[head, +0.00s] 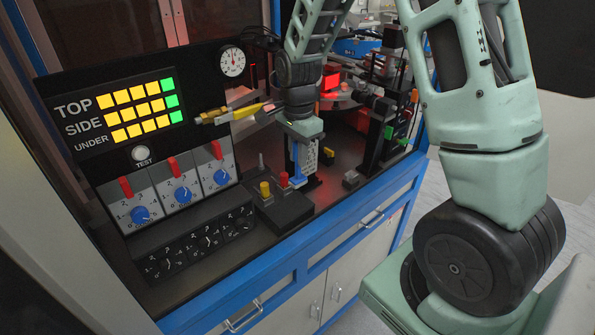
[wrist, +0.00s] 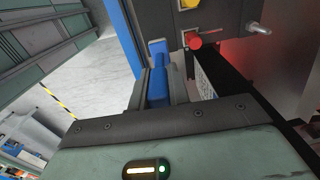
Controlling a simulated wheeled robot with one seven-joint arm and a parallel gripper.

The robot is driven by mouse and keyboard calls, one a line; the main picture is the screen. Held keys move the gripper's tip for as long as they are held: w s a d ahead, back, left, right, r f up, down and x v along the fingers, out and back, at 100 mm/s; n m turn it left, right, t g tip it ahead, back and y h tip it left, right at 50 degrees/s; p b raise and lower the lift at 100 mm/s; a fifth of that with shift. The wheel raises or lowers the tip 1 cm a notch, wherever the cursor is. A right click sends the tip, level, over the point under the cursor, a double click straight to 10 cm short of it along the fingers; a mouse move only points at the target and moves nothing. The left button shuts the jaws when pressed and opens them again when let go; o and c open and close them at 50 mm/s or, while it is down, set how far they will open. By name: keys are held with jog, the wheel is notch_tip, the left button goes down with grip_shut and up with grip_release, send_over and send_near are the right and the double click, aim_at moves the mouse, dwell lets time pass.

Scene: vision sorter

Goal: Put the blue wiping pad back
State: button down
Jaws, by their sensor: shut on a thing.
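My gripper (head: 297,150) points down over the dark bench top, just right of the small control box. It is shut on the blue wiping pad (head: 297,172), which hangs below the fingers. In the wrist view my gripper (wrist: 158,76) has its two grey fingers on either side of the blue pad (wrist: 157,88), with a wider blue part beyond the fingertips. Whether the pad touches the bench is unclear. The pad's resting place cannot be made out.
The control box (head: 283,205) with red and yellow buttons and a metal lever stands close left of the pad. A red button (wrist: 193,41) shows near the fingertips. A dial panel (head: 180,190) is farther left. Sorter machinery (head: 375,125) stands right. The blue bench edge (head: 340,235) is in front.

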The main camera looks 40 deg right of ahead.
aim_at(298, 178)
jog(key=shift+f+p, duration=0.55)
jog(key=shift+f, duration=2.7)
jog(key=shift+f, duration=0.15)
jog(key=c, duration=1.3)
grip_release()
notch_tip(298, 178, up, 12)
jog(key=b, duration=0.2)
jog(key=shift+b, duration=0.3)
